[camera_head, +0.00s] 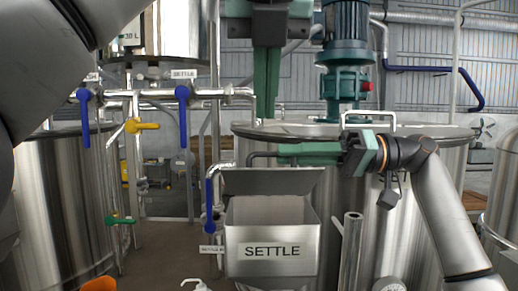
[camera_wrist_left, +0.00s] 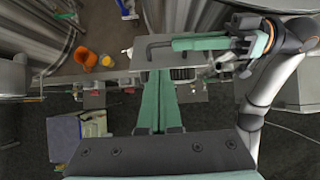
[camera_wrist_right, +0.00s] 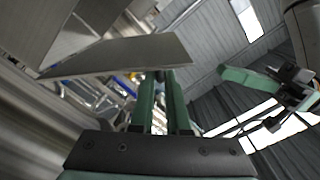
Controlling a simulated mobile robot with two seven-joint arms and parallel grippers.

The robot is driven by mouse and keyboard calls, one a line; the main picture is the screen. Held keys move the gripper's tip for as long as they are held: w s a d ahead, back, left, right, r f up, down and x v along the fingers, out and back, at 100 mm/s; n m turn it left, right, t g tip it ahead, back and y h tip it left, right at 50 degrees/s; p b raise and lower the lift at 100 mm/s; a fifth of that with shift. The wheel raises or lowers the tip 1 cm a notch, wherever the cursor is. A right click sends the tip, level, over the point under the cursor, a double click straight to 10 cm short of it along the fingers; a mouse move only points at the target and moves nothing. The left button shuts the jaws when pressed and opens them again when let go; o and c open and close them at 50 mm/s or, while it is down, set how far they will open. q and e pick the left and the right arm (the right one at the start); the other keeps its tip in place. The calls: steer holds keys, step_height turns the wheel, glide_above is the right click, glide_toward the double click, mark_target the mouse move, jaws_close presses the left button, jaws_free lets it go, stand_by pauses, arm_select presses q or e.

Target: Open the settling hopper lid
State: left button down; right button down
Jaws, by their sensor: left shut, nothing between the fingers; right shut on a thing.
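The settling hopper (camera_head: 302,262), a steel box labelled SETTLE, stands in the head view's middle. Its lid (camera_head: 275,182), a grey plate, is raised at the back, and the hopper's mouth is uncovered. A dark bent handle (camera_head: 258,156) stands above the lid. My right gripper (camera_head: 282,152) comes from the right and is shut on this handle. My left gripper (camera_head: 264,120) points down above it, shut and empty. The handle's grasped end is hidden by the fingers.
A large steel tank (camera_head: 400,230) with a teal motor (camera_head: 346,85) stands behind and right. Pipes with blue valve levers (camera_head: 182,115) and a yellow one (camera_head: 142,126) are left. A metal tube (camera_head: 350,250) stands right of the hopper. An orange object (camera_head: 100,285) is at lower left.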

mark_target(264, 153)
arm_select(q)
steer(key=x, duration=0.8)
steer(key=shift+w+f, duration=0.15)
steer(key=shift+f, duration=0.2)
steer(key=shift+w+d+r, duration=0.1)
steer(key=shift+w+r, duration=0.15)
steer(key=shift+w, duration=0.15)
steer(key=shift+w+r, duration=0.25)
steer(key=shift+w, duration=0.1)
arm_select(e)
steer(key=shift+s+a, duration=0.15)
steer(key=c, duration=1.2)
jaws_free()
steer(key=shift+o, duration=1.4)
steer(key=shift+r, duration=0.1)
